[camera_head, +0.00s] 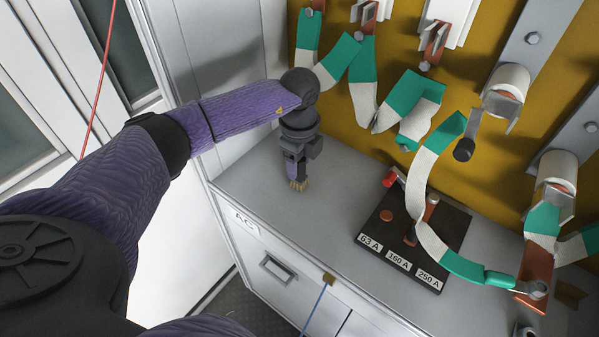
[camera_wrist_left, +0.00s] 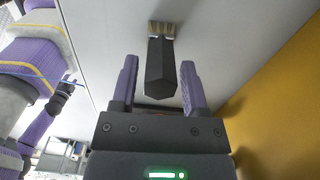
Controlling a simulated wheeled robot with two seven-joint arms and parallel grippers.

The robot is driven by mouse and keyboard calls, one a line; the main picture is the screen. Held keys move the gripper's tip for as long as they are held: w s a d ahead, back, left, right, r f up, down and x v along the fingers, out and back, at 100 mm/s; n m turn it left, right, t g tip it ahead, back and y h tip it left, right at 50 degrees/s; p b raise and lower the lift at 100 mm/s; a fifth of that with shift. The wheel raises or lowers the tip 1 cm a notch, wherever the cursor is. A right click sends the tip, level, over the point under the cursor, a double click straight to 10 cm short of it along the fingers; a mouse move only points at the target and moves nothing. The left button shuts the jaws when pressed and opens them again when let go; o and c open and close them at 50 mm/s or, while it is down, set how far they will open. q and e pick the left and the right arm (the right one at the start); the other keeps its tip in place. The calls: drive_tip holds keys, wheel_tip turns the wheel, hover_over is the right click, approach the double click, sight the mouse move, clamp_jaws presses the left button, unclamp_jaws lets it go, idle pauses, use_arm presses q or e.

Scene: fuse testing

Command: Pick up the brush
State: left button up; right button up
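The brush (camera_wrist_left: 158,68) has a dark faceted handle and pale bristles. In the left wrist view it lies between and ahead of the fingers, with its handle end toward my gripper. My left gripper (camera_wrist_left: 159,63) is open, and a gap shows on each side of the handle. In the head view, my left gripper (camera_head: 296,168) points down over the grey countertop. The brush's bristles (camera_head: 299,185) show just below it, while the handle is mostly hidden. I cannot make out my right gripper in either view.
The grey countertop (camera_head: 250,185) is clear around the brush. A dark fuse holder board (camera_head: 372,228) labelled 63 A, 160 A and 250 A sits to the right. Green-and-white straps (camera_head: 425,165) and terminals hang before a yellow back panel (camera_head: 395,45). A white cabinet wall (camera_head: 205,80) stands at the left.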

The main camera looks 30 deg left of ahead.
use_arm(q)
clamp_jaws()
wheel_tip(320, 180, up, 10)
drive_tip(key=shift+r+p, duration=0.1)
drive_tip(key=shift+p, duration=0.9)
drive_tip(key=shift+c, duration=1.5)
unclamp_jaws()
clamp_jaws()
